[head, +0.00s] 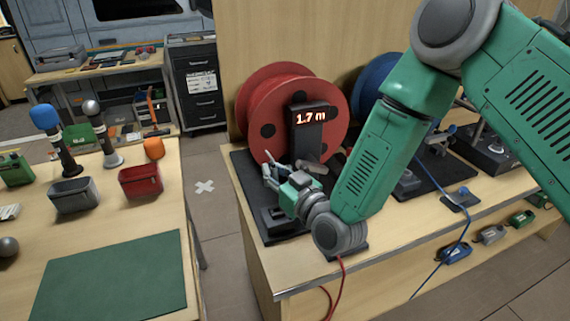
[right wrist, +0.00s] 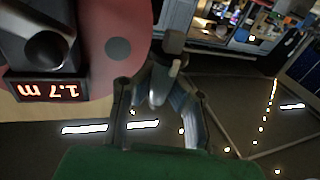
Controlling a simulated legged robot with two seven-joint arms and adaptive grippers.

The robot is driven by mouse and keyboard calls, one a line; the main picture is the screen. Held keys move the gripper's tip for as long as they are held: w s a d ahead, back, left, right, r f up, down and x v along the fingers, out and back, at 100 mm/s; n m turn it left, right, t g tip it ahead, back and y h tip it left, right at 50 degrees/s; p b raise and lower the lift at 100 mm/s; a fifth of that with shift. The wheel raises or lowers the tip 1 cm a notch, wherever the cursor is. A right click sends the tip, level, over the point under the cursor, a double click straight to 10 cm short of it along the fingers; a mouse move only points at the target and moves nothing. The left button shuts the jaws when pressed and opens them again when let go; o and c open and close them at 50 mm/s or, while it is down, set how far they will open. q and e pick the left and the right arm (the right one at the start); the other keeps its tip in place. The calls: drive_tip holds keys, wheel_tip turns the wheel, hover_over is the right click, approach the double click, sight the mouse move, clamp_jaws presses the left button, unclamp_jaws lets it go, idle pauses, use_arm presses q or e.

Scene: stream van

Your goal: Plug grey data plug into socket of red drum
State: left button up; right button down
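The red drum (head: 270,105) stands on a dark base on the right-hand bench, its display (head: 310,118) reading 1.7 m. It also shows in the right wrist view (right wrist: 118,48), with the display (right wrist: 45,88) upside down. My right gripper (head: 270,175) is low in front of the drum, over its base. In the right wrist view its fingers (right wrist: 160,88) come together near a small grey-brown piece (right wrist: 174,42); I cannot tell whether they hold it. A grey block (head: 275,216) sits on the base. I cannot make out the grey data plug or the socket; my wrist hides part of the base.
A red cable (head: 336,290) hangs over the bench's front edge. A blue drum (head: 372,80) is behind my right arm, with a blue cable (head: 440,262) hanging down. The left table holds a red bin (head: 140,182), a grey bin (head: 75,195) and a green mat (head: 115,278). An aisle separates the tables.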

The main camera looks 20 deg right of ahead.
drive_tip(key=shift+d+f+b, duration=0.4)
drive_tip(key=shift+d+f, duration=0.2)
drive_tip(key=shift+d, duration=0.05)
drive_tip(key=shift+d+f, duration=0.2)
drive_tip(key=shift+f, duration=0.1)
drive_tip(key=shift+f+b, duration=0.4)
drive_tip(key=shift+b, duration=0.1)
drive_tip(key=a+f+b, duration=0.2)
drive_tip(key=f, duration=0.1)
drive_tip(key=shift+a+b, duration=0.25)
drive_tip(key=shift+b, duration=0.05)
drive_tip(key=shift+d+f, duration=0.2)
drive_tip(key=shift+d, duration=0.9)
drive_tip(key=shift+a+r, duration=0.1)
drive_tip(key=shift+a, duration=1.05)
drive_tip(key=shift+d, duration=0.8)
drive_tip(key=shift+a, duration=0.8)
use_arm(q)
drive_tip(key=shift+s+f, duration=0.1)
drive_tip(key=shift+f, duration=2.15)
use_arm(e)
drive_tip(key=shift+d, duration=0.5)
